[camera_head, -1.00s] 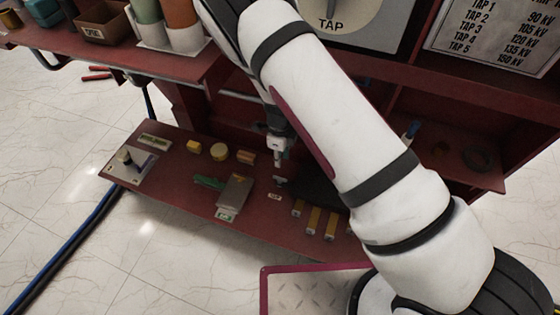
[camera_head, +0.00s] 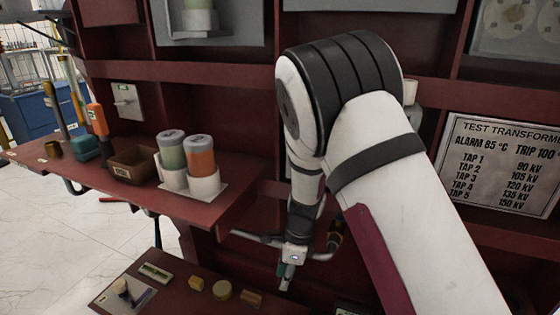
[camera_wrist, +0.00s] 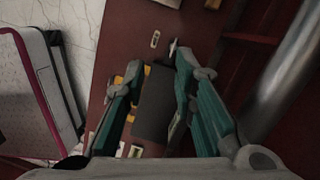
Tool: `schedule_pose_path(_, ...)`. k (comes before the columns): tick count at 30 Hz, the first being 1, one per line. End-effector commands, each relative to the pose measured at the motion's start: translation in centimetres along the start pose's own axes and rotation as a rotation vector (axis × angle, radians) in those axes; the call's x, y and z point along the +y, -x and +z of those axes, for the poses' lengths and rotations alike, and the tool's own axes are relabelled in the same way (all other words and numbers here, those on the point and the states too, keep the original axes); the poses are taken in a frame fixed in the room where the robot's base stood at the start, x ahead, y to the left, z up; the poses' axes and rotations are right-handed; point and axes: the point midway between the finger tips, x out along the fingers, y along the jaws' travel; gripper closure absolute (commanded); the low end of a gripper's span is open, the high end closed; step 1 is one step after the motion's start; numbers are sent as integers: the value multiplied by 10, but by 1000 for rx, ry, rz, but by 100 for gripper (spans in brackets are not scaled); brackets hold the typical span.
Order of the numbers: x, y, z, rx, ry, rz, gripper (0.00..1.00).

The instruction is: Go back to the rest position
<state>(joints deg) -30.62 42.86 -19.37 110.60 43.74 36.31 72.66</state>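My gripper (camera_head: 286,276) hangs at the end of my white arm, above the low red shelf and in front of the red cabinet. In the wrist view the two teal-and-grey fingers of my gripper (camera_wrist: 157,62) are spread apart, with no object held between them. The fingers are small in the head view.
The upper shelf (camera_head: 235,190) carries a green and an orange cylinder (camera_head: 201,157) in white holders and a brown box (camera_head: 133,164). The low shelf (camera_head: 185,298) holds small yellow parts. A tap label plate (camera_head: 500,165) is at right.

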Motion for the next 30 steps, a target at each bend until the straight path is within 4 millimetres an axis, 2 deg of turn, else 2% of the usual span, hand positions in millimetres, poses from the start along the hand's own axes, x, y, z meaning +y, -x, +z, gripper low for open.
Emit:
schedule_pose_path(1,6,27,2,-30,54,0,75)
schedule_pose_path(6,37,98,2,-97,268,8,75)
schedule_pose_path(11,75,158,-6,-136,479,0,75)
schedule_pose_path(15,113,204,-19,-146,667,-15,75)
schedule_pose_path(21,174,253,-44,-121,933,-32,75)
schedule_pose_path(24,206,271,-60,-89,1061,-35,75)
schedule_pose_path(30,270,292,-92,5,1295,-19,75)
